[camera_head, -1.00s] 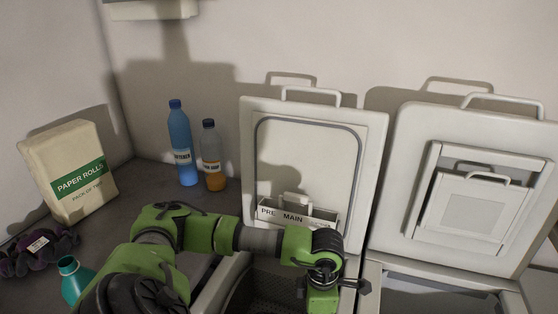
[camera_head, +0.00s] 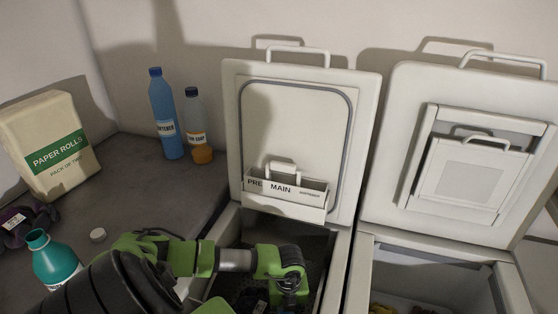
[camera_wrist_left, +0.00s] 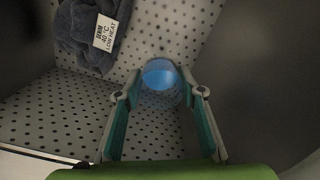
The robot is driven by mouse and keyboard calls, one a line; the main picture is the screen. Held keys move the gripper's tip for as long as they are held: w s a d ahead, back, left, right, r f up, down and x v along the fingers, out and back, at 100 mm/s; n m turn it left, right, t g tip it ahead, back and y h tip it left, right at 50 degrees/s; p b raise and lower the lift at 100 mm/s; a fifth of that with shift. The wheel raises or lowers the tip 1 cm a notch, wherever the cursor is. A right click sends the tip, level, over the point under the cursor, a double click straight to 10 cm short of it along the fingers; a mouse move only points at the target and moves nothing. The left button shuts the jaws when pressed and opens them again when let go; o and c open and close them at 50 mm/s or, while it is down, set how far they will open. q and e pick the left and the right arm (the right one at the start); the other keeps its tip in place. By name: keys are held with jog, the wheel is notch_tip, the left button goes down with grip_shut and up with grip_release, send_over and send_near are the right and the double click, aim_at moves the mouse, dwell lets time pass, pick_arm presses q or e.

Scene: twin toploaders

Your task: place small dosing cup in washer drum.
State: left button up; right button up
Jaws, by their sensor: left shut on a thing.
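A small translucent blue dosing cup (camera_wrist_left: 160,78) is between the fingertips of my left gripper (camera_wrist_left: 160,92) in the left wrist view. The gripper is shut on the cup and holds it inside the washer drum (camera_wrist_left: 60,115), which has a perforated grey wall and floor. A dark grey cloth (camera_wrist_left: 85,30) with a white care label lies in the drum, up and left of the cup. In the head view my left arm reaches down into the open left toploader (camera_head: 335,262); the fingers and cup are hidden there. My right gripper is not in view.
The left lid (camera_head: 300,125) with its drawer (camera_head: 290,198) and the right lid (camera_head: 400,110) stand open.

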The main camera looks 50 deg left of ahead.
pick_arm(q)
notch_tip(320, 180, down, 7)
jog(key=shift+f, duration=0.15)
jog(key=shift+f, duration=0.1)
dwell(0.3)
jog(key=o, duration=1)
jog(key=shift+o, duration=0.2)
notch_tip(320, 180, up, 12)
jog(key=shift+r+b, duration=0.15)
jog(key=shift+b, duration=0.15)
